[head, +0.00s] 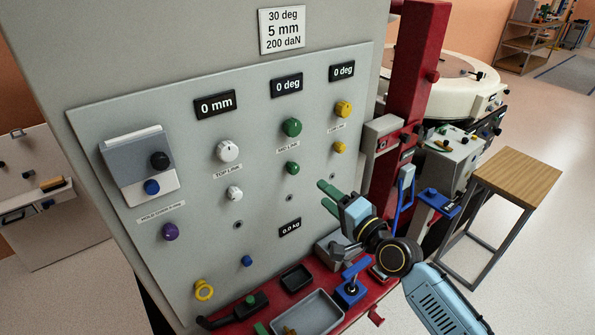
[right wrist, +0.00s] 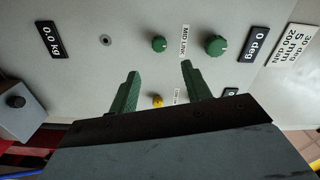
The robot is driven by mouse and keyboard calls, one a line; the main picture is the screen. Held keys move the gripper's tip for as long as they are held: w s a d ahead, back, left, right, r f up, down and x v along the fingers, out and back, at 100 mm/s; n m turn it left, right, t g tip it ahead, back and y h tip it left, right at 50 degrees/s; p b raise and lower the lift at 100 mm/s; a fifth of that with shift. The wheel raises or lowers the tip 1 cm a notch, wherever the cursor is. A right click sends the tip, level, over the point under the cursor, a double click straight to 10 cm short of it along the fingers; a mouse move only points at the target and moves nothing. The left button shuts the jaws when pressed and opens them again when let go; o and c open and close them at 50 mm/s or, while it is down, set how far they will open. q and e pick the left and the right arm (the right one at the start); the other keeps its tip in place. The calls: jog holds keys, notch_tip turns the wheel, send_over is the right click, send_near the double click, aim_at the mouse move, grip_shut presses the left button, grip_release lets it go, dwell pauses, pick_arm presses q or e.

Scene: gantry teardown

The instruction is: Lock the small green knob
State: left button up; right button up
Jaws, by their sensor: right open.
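The small green knob (head: 292,168) sits on the grey panel below the MID LINK label, under the large green knob (head: 291,127). My right gripper (head: 325,197) is open and empty, to the right of and below the small green knob in the head view. In the right wrist view the small green knob (right wrist: 159,43) shows beyond the open green fingers (right wrist: 160,71), in line with the gap between them. The fingers do not touch it. The large green knob (right wrist: 215,45) is to its right there. My left gripper is not in view.
White knobs (head: 228,151) are left of the green ones, yellow knobs (head: 343,109) right of them. A small yellow knob (right wrist: 157,100) shows between my fingers in the wrist view. A red column (head: 418,65) stands right of the panel. A red shelf with trays (head: 308,314) lies below.

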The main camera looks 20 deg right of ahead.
aim_at(296, 171)
jog(key=b+x, duration=0.1)
jog(key=x, duration=1.1)
jog(key=shift+f, duration=0.1)
jog(key=shift+c, duration=0.2)
jog(key=c, duration=0.9)
